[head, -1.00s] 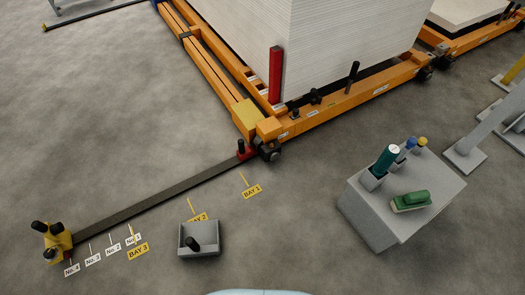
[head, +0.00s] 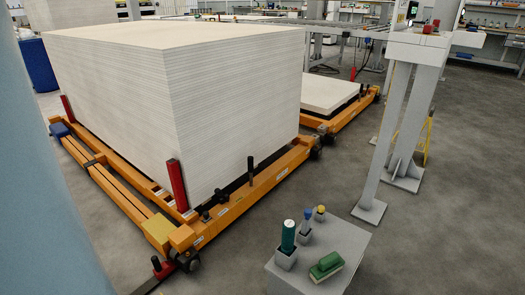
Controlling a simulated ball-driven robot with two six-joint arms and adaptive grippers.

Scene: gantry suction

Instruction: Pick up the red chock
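The red chock (head: 163,268) is at the lower left of the head view, low on the floor track in front of the cart's near wheel (head: 190,263). It has a black knob on top. It appears close against the wheel, but I cannot tell whether they touch. The orange cart (head: 232,209) carries a tall stack of pale boards (head: 235,105). Neither of my grippers is in view.
A grey stand (head: 345,240) at the lower right holds a green bottle (head: 288,236), a green brush-like block (head: 326,265) and small blue and yellow items. Grey gantry legs (head: 392,130) stand behind it. Floor between cart and stand is clear.

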